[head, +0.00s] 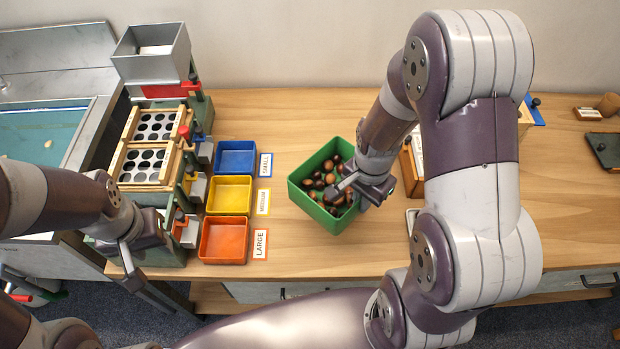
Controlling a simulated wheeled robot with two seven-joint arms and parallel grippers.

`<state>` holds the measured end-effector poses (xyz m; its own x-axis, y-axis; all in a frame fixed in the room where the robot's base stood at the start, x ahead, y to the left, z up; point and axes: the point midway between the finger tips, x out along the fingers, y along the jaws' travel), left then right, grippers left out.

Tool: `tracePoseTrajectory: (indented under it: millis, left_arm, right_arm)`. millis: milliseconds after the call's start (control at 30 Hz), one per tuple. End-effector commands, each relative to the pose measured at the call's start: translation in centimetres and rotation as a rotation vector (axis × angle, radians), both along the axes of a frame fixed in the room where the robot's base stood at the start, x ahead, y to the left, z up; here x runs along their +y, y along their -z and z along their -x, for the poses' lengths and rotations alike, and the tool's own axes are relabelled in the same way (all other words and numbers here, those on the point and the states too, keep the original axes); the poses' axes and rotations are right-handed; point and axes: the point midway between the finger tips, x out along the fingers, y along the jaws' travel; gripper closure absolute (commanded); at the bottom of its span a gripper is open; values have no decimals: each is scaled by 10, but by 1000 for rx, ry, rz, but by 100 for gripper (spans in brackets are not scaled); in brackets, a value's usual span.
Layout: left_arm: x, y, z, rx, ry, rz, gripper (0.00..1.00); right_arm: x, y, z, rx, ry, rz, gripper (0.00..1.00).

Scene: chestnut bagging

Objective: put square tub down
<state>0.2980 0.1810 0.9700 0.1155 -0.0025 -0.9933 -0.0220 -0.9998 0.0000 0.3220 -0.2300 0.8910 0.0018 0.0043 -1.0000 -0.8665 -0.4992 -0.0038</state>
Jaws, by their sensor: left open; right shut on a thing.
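My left gripper (130,262) is open and empty, low at the left by the front of the sorting machine.
Blue (236,157), yellow (229,195) and orange (223,240) trays stand in a column beside size labels. The sorting machine (157,126) with hole plates and a metal hopper (151,52) is at left. A sink (42,135) lies further left. The wooden table (285,115) is clear behind the tub.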

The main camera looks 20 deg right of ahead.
Motion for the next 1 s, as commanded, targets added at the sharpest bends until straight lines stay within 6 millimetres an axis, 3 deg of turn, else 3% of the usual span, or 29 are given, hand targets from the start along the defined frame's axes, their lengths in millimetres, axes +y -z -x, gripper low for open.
tracePoseTrajectory:
  millis: [500,633,833,1000]
  left_arm:
    - [0,-1,0,0,0,0,57]
    - [0,-1,0,0,0,0,57]
    - [0,-2,0,0,0,0,57]
    - [0,-2,0,0,0,0,57]
  right_arm:
    - [50,64,-96,-2,17,0,100]
    - [55,73,-103,0,19,0,100]
    - [55,106,-102,1,19,0,100]
    - [55,109,-103,-2,18,0,100]
